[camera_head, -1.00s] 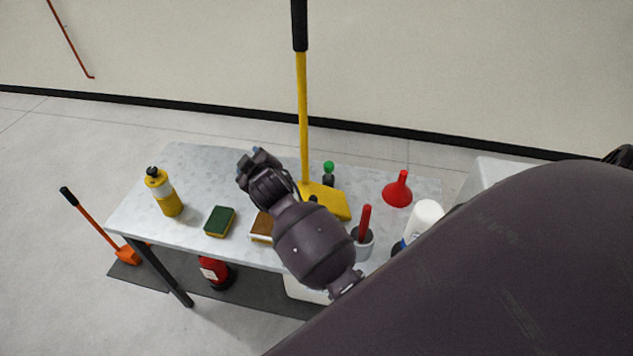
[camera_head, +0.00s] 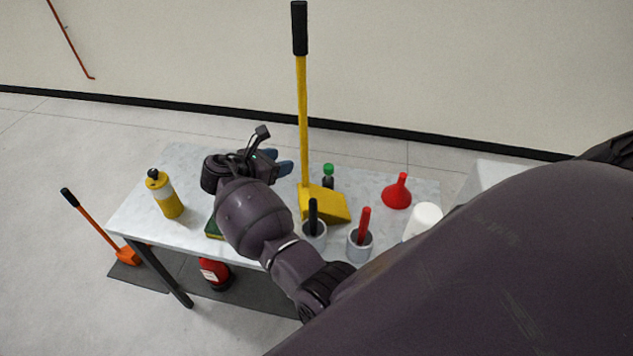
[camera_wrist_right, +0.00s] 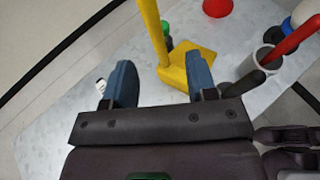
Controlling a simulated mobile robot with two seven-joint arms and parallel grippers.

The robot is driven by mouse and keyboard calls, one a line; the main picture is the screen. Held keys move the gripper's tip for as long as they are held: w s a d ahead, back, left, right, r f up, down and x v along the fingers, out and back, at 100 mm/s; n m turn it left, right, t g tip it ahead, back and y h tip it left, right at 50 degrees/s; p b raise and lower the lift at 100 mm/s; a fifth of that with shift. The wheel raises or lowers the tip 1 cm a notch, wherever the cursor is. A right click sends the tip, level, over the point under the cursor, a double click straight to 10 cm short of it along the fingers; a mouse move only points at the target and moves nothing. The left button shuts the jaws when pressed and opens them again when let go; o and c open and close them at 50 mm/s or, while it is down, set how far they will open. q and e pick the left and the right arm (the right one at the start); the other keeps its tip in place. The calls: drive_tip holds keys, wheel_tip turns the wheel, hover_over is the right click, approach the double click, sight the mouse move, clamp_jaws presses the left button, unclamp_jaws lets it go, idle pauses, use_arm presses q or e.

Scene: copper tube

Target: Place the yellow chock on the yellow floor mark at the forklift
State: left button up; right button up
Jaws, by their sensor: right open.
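The yellow chock (camera_head: 328,206) stands on the grey table, with a long yellow handle and black grip rising upright from it. My right gripper (camera_head: 280,161) is open and empty, just left of the handle, its blue fingers toward it. In the right wrist view the chock (camera_wrist_right: 188,68) and its handle show beyond and between the open fingers (camera_wrist_right: 161,78), apart from them as far as I can tell. The left gripper, the forklift and the yellow floor mark are not in view.
The table (camera_head: 190,165) holds a yellow bottle (camera_head: 164,195), a partly hidden sponge (camera_head: 212,228), two grey cups with black and red handles (camera_head: 360,242), a green-capped bottle (camera_head: 328,174) and a red funnel (camera_head: 398,190). An orange chock (camera_head: 127,256) stands on the floor left.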

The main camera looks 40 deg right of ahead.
sight(304, 154)
drive_tip(key=b+x, duration=0.1)
drive_tip(key=x, duration=0.4)
drive_tip(key=shift+w+f, duration=0.1)
drive_tip(key=shift+f, duration=0.05)
drive_tip(key=b, duration=0.1)
drive_tip(key=d+f+b, duration=0.1)
drive_tip(key=shift+w+d+b, duration=0.3)
drive_tip(key=shift+d+b, duration=0.05)
drive_tip(key=shift+w+b+x, duration=0.2)
drive_tip(key=shift+b+x, duration=1.3)
drive_tip(key=shift+x, duration=0.15)
use_arm(q)
drive_tip(key=f, duration=0.1)
drive_tip(key=w+f, duration=0.1)
drive_tip(key=f, duration=0.2)
drive_tip(key=shift+w+d+f, duration=0.15)
drive_tip(key=shift+w+f, duration=0.1)
drive_tip(key=shift+f, duration=0.1)
use_arm(e)
drive_tip(key=shift+r, duration=0.2)
drive_tip(key=c, duration=0.8)
clamp_jaws()
use_arm(q)
drive_tip(key=shift+s+f, duration=0.1)
drive_tip(key=shift+s, duration=0.1)
